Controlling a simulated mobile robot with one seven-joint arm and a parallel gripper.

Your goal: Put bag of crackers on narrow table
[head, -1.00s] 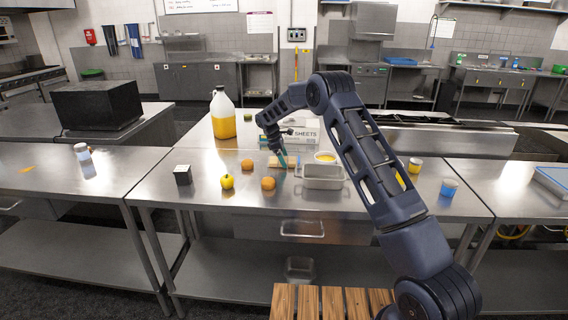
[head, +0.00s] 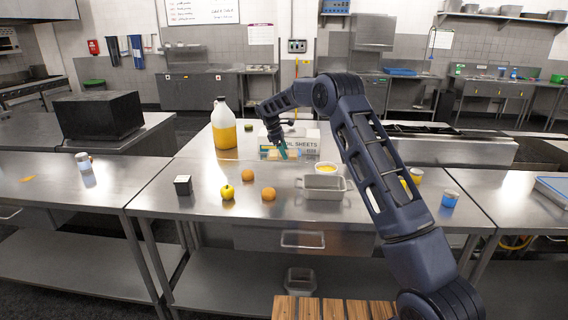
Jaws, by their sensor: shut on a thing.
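My gripper (head: 281,150) reaches over the steel table from the right, its teal fingertips pointing down. It is shut on a small tan and yellowish packet, likely the bag of crackers (head: 292,155), held in front of a white box. The arm and fingers hide part of the packet, and its print is too small to read. A slatted wooden top (head: 310,306) shows at the bottom edge, close to me; it may be the narrow table, but I cannot tell for sure.
On the steel table (head: 215,172) stand a foil sheets box (head: 308,138), a juice jug (head: 223,135), a metal pan (head: 324,187), a yellow bowl (head: 326,168), a yellow apple (head: 227,192), two oranges (head: 268,194) and a dark cube (head: 183,185).

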